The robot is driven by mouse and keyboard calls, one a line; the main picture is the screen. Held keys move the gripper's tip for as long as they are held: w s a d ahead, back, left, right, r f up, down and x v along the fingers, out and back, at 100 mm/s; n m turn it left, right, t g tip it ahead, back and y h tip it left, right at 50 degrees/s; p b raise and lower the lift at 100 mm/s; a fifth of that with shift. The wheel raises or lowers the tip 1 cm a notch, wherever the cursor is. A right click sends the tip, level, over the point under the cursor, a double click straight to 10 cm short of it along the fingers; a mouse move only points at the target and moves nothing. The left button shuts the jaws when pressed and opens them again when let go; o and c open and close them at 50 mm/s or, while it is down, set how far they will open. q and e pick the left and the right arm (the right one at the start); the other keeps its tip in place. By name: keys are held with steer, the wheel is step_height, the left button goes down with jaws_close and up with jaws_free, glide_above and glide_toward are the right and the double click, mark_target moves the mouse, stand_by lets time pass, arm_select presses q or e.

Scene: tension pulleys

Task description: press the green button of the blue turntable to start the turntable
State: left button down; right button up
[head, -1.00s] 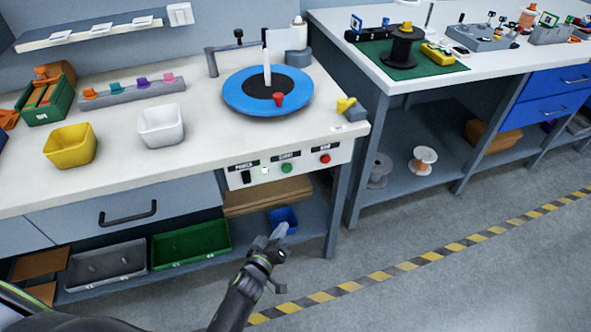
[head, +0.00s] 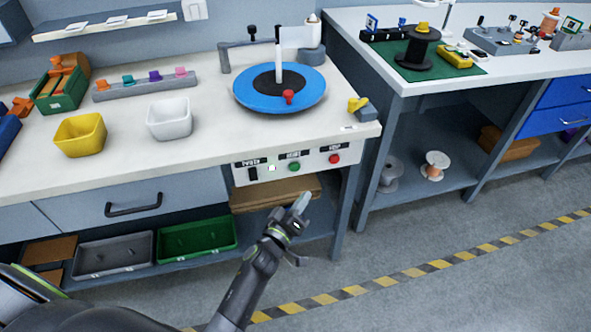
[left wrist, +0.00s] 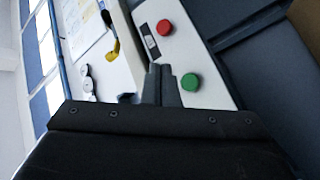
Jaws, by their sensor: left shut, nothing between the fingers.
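The blue turntable (head: 279,88) lies on the white bench, with a black centre, a white upright post and a red knob on it. Below it, the bench's front panel (head: 253,173) carries a green button (head: 294,167), a red button (head: 334,158), a black switch and a small lit square. The green button (left wrist: 190,82) and the red button (left wrist: 164,27) also show in the left wrist view. My left gripper (head: 302,199) is shut and empty, below and in front of the green button. In the left wrist view its fingertips (left wrist: 161,70) appear just left of the green button. My right gripper is out of view.
A yellow bin (head: 80,135) and a white bin (head: 169,118) stand on the bench left of the turntable. A yellow clamp-like part (head: 358,105) sits near the bench's right corner. A lower shelf holds a green tray (head: 198,239). The floor in front is clear.

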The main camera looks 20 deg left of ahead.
mark_target(295, 167)
arm_select(q)
steer(key=w+a+b, duration=0.2)
steer(key=w+a, duration=0.2)
steer(key=w, duration=0.2)
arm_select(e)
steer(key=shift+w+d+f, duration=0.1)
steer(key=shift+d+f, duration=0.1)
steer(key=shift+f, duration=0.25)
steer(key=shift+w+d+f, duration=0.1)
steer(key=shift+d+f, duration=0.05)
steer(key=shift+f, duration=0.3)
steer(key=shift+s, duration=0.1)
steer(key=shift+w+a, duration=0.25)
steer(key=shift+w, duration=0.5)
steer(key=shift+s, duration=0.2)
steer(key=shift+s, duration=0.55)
